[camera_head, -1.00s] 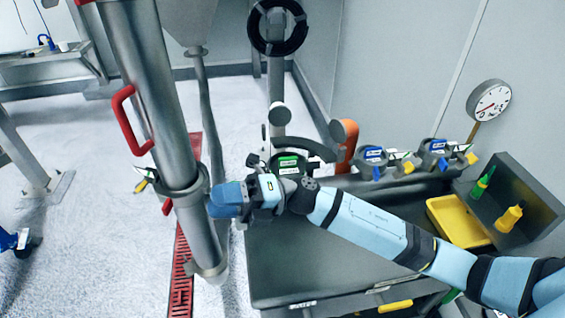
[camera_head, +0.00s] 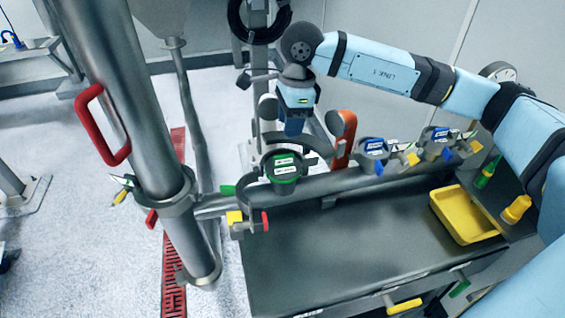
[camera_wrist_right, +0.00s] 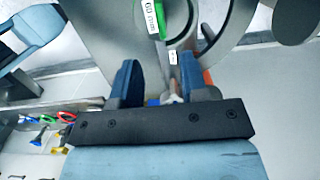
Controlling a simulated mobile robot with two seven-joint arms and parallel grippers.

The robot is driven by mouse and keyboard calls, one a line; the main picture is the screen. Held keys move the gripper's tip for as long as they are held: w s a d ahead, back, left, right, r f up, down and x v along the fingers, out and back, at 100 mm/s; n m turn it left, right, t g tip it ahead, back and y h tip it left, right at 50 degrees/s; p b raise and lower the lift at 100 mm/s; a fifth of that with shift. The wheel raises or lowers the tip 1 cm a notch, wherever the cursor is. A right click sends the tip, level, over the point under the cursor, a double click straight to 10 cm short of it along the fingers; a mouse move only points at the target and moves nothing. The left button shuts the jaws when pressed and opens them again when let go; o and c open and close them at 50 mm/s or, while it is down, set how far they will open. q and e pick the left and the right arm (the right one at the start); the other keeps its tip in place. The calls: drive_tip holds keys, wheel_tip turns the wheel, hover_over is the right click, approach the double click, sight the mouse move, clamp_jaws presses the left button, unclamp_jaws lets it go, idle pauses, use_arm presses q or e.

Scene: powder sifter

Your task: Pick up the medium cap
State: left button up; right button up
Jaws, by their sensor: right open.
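My right gripper (camera_head: 293,124) is above and behind the work table with its blue fingers pointing down; in the right wrist view its open fingers (camera_wrist_right: 160,82) have nothing between them. Just in front of it in the head view is a dark round fitting with a green rim and white label (camera_head: 285,168). A white label reading "60 mm" (camera_wrist_right: 152,16) shows beyond the fingers in the wrist view. Two fittings with blue-labelled tops, one nearer (camera_head: 373,148) and one farther right (camera_head: 437,136), stand along the back. I cannot tell which piece is the medium cap. My left gripper is not in view.
A large steel tube with a red handle (camera_head: 104,130) stands at left. The dark table (camera_head: 330,255) is largely clear. A yellow tray (camera_head: 465,215) and a yellow bottle (camera_head: 516,208) are at right. An orange post (camera_head: 345,140) stands close to my right gripper.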

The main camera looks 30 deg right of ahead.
sight(284, 155)
drive_tip(key=f, duration=0.5)
drive_tip(key=shift+w+a, duration=0.1)
drive_tip(key=shift+a, duration=0.2)
drive_tip(key=shift+w+a+f+p, duration=0.15)
drive_tip(key=shift+f+p, duration=0.4)
drive_tip(key=shift+f, duration=0.8)
drive_tip(key=shift+a+f+p, duration=0.2)
drive_tip(key=shift+f+p, duration=0.35)
drive_tip(key=shift+f, duration=0.8)
clamp_jaws()
